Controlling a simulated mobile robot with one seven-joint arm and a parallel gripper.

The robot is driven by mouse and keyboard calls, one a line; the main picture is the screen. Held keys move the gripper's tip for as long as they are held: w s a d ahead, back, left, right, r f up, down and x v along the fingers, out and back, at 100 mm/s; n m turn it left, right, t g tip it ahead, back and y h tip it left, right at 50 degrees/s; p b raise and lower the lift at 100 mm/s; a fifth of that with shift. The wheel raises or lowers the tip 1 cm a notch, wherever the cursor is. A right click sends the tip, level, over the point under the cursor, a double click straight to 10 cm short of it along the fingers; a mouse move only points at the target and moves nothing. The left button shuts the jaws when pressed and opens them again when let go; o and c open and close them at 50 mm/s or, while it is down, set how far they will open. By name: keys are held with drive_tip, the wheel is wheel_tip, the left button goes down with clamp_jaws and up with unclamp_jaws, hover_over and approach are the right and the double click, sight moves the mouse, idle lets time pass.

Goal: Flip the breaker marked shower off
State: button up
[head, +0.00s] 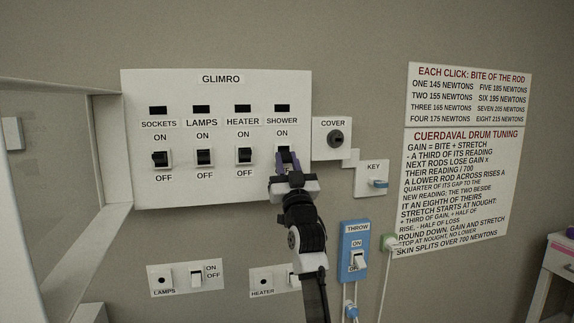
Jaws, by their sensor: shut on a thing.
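The white GLIMRO breaker panel (222,99) is on the wall at the centre left. It has switches marked sockets (160,159), lamps (204,157), heater (245,155) and shower. My gripper (287,160) is at the shower switch, at the right end of the row, with its fingers shut there. The fingers hide most of the shower breaker (282,150), so I cannot tell its lever's position. The ON label above it shows; the label below it is hidden by my gripper.
A cover with a round knob (336,139) and a key plate (372,166) are close right of the panel. Below are a blue throw switch (355,238), a lamps switch plate (163,280) and a heater plate (263,282). A wall notice (470,100) hangs at right. An open frame (113,150) stands at left.

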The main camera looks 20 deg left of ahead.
drive_tip(key=o, duration=1)
drive_tip(key=b+v, duration=0.3)
drive_tip(key=v, duration=1)
drive_tip(key=shift+s+d+f, duration=0.2)
drive_tip(key=shift+s, duration=0.05)
